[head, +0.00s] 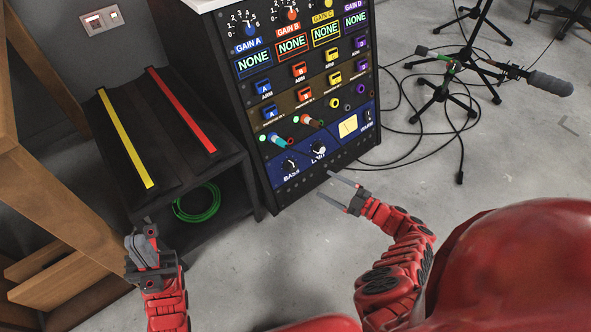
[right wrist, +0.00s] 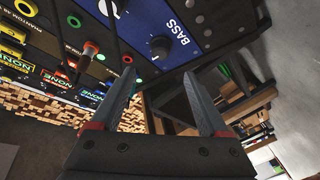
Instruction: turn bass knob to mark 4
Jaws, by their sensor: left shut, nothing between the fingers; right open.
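The bass knob (head: 289,166) is a small dark knob with a white pointer on the blue lower panel of the rack unit, above its "BASS" label. It also shows in the right wrist view (right wrist: 160,47), near the top centre. The scale marks around it are too small to read. My right gripper (head: 331,184) is open and empty, right of the knob and apart from the panel. In the right wrist view its fingers (right wrist: 161,76) point toward the panel with the knob between and beyond their tips. My left gripper (head: 143,246) is shut and empty at the lower left.
A second, paler knob (head: 318,149) sits right of the bass knob. Coloured plugs (head: 277,140) stick out just above. A low black stand (head: 228,153) with a green cable (head: 198,215) is at left. Tripod stands and cables occupy the right floor.

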